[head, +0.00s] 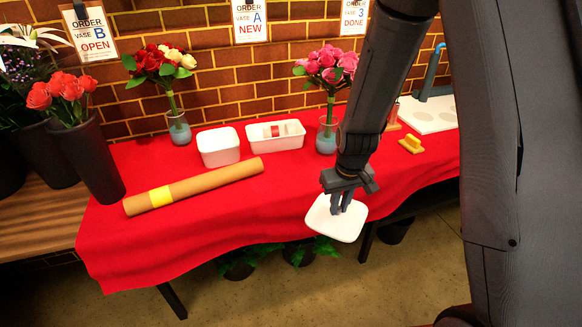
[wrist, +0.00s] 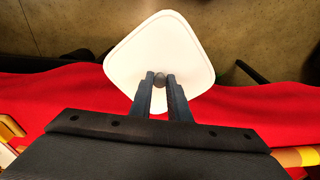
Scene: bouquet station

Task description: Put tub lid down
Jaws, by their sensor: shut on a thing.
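The white tub lid (head: 334,219) is a flat rounded square. In the head view it is held level near the front edge of the red-covered table. My gripper (head: 341,207) is above it, shut on its small knob. In the wrist view the lid (wrist: 160,50) fills the upper middle, and my gripper (wrist: 160,82) closes on the grey knob. The lid overhangs the table's front edge, with floor behind it in the wrist view. A white open tub (head: 219,147) stands on the table at the left of the middle, without a lid on it.
A white tray (head: 290,143) with small items sits beside the tub. A brown paper roll (head: 195,186) lies in front of them. Glass vases with red flowers (head: 178,128) and pink flowers (head: 327,137) stand at the back. The red cloth (head: 265,205) is bare near the front middle.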

